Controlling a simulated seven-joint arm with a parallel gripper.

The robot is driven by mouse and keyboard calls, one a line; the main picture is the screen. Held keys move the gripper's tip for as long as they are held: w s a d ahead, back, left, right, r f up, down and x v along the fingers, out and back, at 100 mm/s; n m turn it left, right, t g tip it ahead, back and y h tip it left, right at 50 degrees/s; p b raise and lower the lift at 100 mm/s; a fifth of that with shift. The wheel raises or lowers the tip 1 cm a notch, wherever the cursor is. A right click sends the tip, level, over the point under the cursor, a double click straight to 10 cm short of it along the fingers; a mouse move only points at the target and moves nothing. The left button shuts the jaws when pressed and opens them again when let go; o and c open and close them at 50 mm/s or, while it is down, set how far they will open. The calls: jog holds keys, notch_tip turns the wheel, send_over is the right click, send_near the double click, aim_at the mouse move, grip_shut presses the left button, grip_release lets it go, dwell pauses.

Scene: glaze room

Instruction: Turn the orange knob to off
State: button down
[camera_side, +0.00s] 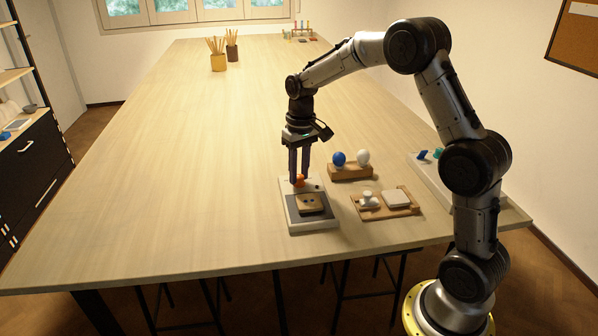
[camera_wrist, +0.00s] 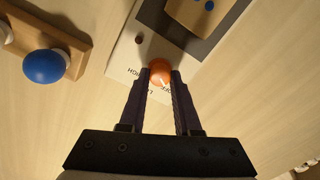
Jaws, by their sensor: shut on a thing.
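The orange knob (camera_wrist: 160,71) sits on a white panel (camera_wrist: 129,52) with dark printed words around it, partly covered by my fingers. In the side view the knob (camera_side: 299,180) shows between the fingertips at the back of the white device (camera_side: 317,227). A pale pointer mark shows on the knob's lower right, but I cannot tell which setting it marks.
A wooden piece (camera_side: 310,203) lies on the device's dark plate. A wooden stand with a blue ball (camera_side: 339,158) and a white ball (camera_side: 363,157) is close at the right. A wooden board (camera_side: 412,208) with white pieces lies nearby. The table's left side is clear.

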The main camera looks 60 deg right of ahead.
aim_at(300, 175)
jog(key=shift+r, duration=0.1)
dwell(0.3)
jog(key=c, duration=0.6)
grip_release()
jog(key=r, duration=1.3)
jog(key=shift+s+d+r, duration=0.1)
jog(key=shift+d+r, duration=0.15)
jog(key=shift+r, duration=0.15)
